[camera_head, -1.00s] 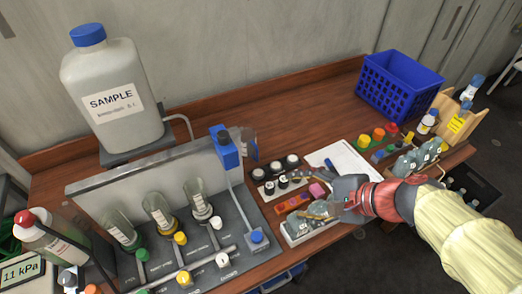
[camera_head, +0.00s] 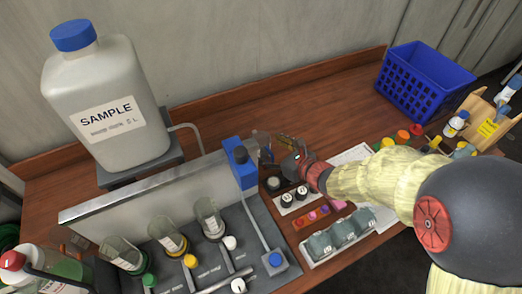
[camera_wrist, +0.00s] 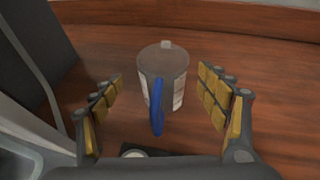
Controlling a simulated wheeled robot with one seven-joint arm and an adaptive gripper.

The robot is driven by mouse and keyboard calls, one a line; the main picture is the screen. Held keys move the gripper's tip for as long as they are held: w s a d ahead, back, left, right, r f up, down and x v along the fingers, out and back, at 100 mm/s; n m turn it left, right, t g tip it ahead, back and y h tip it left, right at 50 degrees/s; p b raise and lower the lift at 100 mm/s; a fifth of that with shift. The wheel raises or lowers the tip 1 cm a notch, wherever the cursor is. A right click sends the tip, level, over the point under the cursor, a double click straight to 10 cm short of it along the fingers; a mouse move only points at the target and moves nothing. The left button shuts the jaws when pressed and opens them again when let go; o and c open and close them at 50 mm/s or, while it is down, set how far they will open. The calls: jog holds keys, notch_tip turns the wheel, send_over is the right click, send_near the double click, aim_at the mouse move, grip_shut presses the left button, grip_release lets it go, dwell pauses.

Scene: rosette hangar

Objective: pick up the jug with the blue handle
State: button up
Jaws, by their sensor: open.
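The jug (camera_wrist: 163,68) is a clear grey cylinder with a white label band, a small spout at its far side and a blue handle (camera_wrist: 157,110) towards me. It stands upright on the wooden bench in the wrist view. In the head view it is mostly hidden behind the blue-capped post and my gripper. My gripper (camera_wrist: 161,88) is open, with its yellow-padded fingers on the left and right of the jug. Gaps show on both sides, and the fingers do not appear to touch it. In the head view my gripper (camera_head: 277,150) is behind the small black-capped bottles.
A metal panel (camera_head: 150,180) and blue post (camera_head: 240,165) stand close left of my gripper. A blue basket (camera_head: 415,85) is at back right. The bench behind is clear.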

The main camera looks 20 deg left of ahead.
aim_at(261, 143)
jog(key=b+x, duration=0.2)
jog(key=x, duration=0.2)
jog(key=shift+w+f, duration=0.2)
jog(key=shift+w, duration=0.05)
jog(key=shift+w+a, duration=0.2)
jog(key=shift+a, duration=0.1)
jog(key=shift+c, duration=0.3)
jog(key=c, duration=1.1)
jog(key=shift+c, duration=0.7)
